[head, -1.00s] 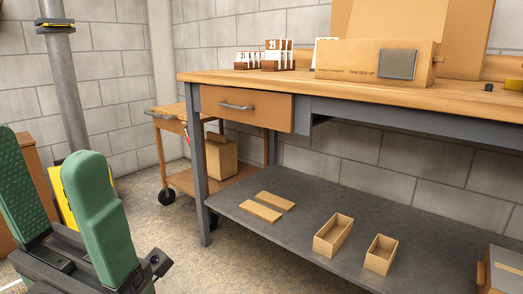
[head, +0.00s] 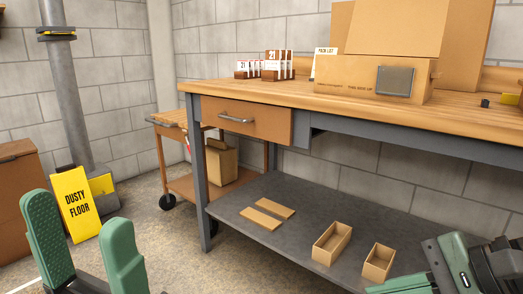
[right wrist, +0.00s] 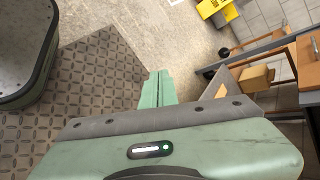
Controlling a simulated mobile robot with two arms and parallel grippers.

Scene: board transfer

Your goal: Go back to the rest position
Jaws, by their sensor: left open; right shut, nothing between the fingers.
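My left gripper (head: 80,212) is at the lower left of the head view, its two green fingers pointing up and standing apart with nothing between them. My right gripper (head: 402,284) has come into the lower right corner of the head view, in front of the bench's lower shelf (head: 300,198). In the right wrist view its two green fingers (right wrist: 158,78) lie together, empty, above the floor. Part of the right arm is cut off by the frame.
The workbench (head: 350,105) holds a cardboard box (head: 350,85). Two flat boards (head: 261,218) and two open boxes (head: 332,243) are on its lower shelf. A trolley (head: 170,160), a yellow floor sign (head: 74,203) and a pole (head: 68,110) stand left. Floor between sign and bench is clear.

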